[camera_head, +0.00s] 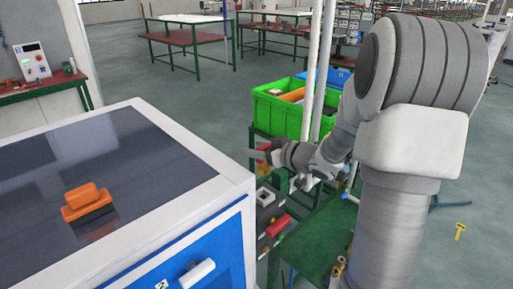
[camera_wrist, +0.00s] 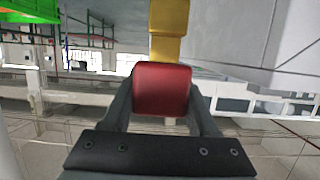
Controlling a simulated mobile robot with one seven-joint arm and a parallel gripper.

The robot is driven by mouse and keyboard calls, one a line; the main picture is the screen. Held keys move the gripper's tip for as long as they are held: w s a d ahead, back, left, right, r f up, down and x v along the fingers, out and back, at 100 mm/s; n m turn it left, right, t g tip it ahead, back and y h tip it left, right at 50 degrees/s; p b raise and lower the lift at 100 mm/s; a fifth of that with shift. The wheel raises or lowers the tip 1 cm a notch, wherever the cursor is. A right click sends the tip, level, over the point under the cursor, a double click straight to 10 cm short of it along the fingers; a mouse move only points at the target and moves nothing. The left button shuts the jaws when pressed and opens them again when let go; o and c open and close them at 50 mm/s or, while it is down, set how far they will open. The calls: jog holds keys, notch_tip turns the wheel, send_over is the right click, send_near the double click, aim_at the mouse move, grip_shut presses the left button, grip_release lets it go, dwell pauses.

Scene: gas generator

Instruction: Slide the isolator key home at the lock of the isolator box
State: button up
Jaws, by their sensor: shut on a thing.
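In the wrist view my gripper (camera_wrist: 161,95) is shut on a red block-like piece (camera_wrist: 162,88), which I take to be the isolator key's handle. A yellow bar (camera_wrist: 168,30) extends beyond it to the top edge; whether the two are joined is hard to tell. In the head view my gripper (camera_head: 262,155) is small, just past the corner of the big cabinet, with a bit of red beside it. Below it are grey boxes (camera_head: 267,197), one with a red part (camera_head: 278,225). I cannot tell which is the isolator box, and no lock shows clearly.
The large white and blue cabinet (camera_head: 215,205) fills the left, with an orange handle (camera_head: 88,202) on its dark top. A green crate (camera_head: 283,112) and white upright pipes (camera_head: 318,75) stand behind my arm. A yellow item (camera_head: 460,231) lies on the open floor at right.

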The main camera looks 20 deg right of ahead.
jog(key=shift+r+p, duration=0.1)
jog(key=shift+p, duration=0.2)
notch_tip(320, 180, down, 6)
jog(key=b, duration=0.4)
jog(key=shift+f+b, duration=1.15)
jog(key=shift+f, duration=0.95)
dwell(1.9)
jog(key=o, duration=1.5)
jog(key=shift+s+d, duration=0.1)
jog(key=p+v, duration=0.2)
jog(key=v, duration=1.5)
jog(key=shift+s+r, duration=0.1)
jog(key=shift+r, duration=0.05)
